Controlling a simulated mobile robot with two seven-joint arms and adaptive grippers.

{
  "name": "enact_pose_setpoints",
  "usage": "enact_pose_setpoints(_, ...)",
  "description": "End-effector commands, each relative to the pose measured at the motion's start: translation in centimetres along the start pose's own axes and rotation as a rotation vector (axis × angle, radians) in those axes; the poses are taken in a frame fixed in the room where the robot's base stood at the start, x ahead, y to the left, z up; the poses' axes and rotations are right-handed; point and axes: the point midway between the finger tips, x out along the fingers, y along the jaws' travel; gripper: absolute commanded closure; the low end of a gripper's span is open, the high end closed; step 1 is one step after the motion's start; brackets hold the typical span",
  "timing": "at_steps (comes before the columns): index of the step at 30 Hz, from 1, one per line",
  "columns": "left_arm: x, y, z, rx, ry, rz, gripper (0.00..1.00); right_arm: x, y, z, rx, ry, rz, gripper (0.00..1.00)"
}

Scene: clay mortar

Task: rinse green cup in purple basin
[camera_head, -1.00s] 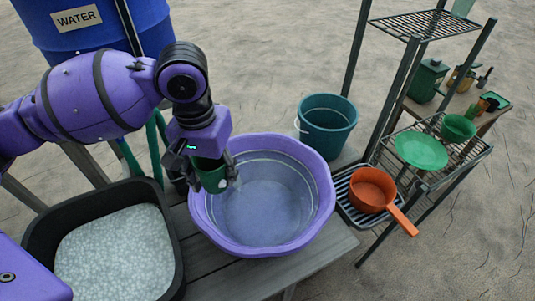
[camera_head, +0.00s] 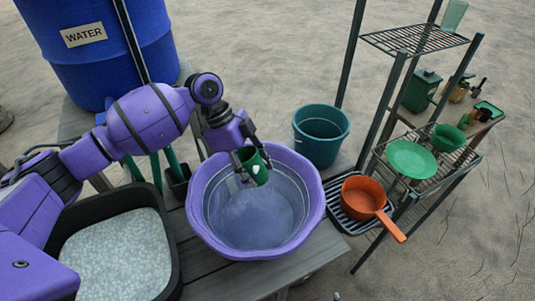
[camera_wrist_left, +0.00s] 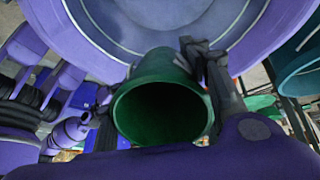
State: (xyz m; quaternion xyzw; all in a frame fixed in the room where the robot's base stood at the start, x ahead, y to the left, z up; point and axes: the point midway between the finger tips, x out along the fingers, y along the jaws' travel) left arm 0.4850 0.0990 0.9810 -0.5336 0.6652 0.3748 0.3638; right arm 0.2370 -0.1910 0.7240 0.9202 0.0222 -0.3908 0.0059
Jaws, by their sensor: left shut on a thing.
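The green cup (camera_head: 254,165) is held in my left gripper (camera_head: 252,162), over the upper left part of the purple basin (camera_head: 312,222). The gripper is shut on the cup, which is tilted in the head view. In the left wrist view the green cup (camera_wrist_left: 160,105) shows its dark open mouth, with a finger (camera_wrist_left: 207,75) at its right side. The basin (camera_wrist_left: 275,40) fills the top of that view. The basin seems to hold clear bluish water. Whether the cup touches the water is not clear. My right gripper is out of view.
A black tub (camera_head: 172,225) of pale, lumpy white material stands left of the basin. A teal bucket (camera_head: 321,135) is behind it. An orange pan (camera_head: 362,197) is on a rack to the right, near metal shelves with a green plate (camera_head: 411,158) and green bowl (camera_head: 448,136).

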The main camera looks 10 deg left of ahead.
Motion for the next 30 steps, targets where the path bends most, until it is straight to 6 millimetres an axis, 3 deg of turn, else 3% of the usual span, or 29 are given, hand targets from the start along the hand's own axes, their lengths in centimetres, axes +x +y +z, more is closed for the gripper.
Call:
enact_pose_setpoints(5, 0.5, -0.4, -0.1, 0.078, 0.016, 0.044, 0.81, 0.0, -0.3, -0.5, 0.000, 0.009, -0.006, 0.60)
enact_pose_setpoints(11, 2.0, -0.5, 0.6, 0.086, 0.018, 0.056, 0.81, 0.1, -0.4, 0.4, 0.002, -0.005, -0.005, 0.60)
enact_pose_setpoints(30, 9.5, -1.3, 4.5, 0.083, 0.018, 0.057, 0.81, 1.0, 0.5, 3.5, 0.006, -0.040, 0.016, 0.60)
